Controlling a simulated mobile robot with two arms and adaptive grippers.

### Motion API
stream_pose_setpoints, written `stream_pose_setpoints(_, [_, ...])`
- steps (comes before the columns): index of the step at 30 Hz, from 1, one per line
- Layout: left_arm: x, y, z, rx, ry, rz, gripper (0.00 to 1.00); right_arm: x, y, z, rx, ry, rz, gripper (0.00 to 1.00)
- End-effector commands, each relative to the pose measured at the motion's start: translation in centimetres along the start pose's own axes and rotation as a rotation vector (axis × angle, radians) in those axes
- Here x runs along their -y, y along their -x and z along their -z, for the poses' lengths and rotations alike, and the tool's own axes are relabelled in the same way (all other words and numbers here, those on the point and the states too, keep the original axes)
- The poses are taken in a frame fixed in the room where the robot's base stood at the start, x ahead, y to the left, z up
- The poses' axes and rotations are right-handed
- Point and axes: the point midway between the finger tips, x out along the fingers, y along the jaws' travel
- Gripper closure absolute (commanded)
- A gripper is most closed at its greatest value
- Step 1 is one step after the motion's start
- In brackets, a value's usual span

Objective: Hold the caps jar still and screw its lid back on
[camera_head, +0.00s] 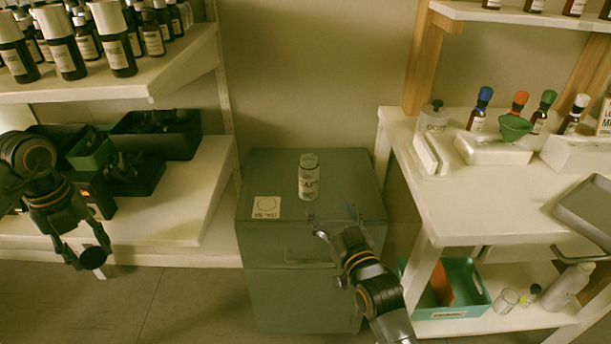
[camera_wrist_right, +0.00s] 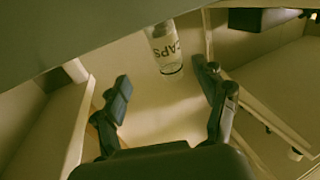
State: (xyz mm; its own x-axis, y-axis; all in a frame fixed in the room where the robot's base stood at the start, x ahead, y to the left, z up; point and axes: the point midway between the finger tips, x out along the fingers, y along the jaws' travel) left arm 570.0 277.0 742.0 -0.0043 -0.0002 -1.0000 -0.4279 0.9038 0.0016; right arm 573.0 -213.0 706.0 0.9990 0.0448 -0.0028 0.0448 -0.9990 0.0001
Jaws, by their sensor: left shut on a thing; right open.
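The caps jar (camera_head: 309,178) is a clear glass jar with a white label. It stands upright on the green-grey cabinet (camera_head: 350,172), with no lid on its rim. In the right wrist view the jar (camera_wrist_right: 164,46) shows its CAPS label beyond the fingers. My right gripper (camera_head: 336,216) is open and empty in front of the jar, apart from it. It also shows open in the right wrist view (camera_wrist_right: 167,84). My left gripper (camera_head: 90,250) is far left of the cabinet, shut on a dark round lid (camera_head: 92,259).
A white card with a circle (camera_head: 267,207) lies left of the jar. Shelves (camera_head: 190,195) with dark bins and bottles stand at the left. A white workbench (camera_head: 480,200) with dropper bottles stands at the right. The cabinet top around the jar is otherwise clear.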

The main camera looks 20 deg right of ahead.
Motion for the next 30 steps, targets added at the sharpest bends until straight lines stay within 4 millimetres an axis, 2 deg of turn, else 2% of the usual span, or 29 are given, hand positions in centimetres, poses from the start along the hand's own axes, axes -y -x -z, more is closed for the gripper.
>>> stream_pose_setpoints(10, [0.0,-0.1,0.0,0.001,0.002,0.0,0.68,0.0,-0.4,0.0,-0.001,0.0,0.0,0.28])
stream_pose_setpoints(21, [0.0,-1.4,0.0,0.001,0.001,0.0,0.68,0.1,-6.1,-0.1,-0.001,0.001,0.0,0.28])
stream_pose_setpoints(24, [0.0,-1.5,0.0,0.001,0.001,0.0,0.68,0.1,-6.7,0.0,0.0,0.001,0.0,0.28])
stream_pose_setpoints(30, [0.0,-1.4,0.0,0.001,0.0,0.0,0.68,0.1,-6.8,0.0,0.001,0.001,0.0,0.28])
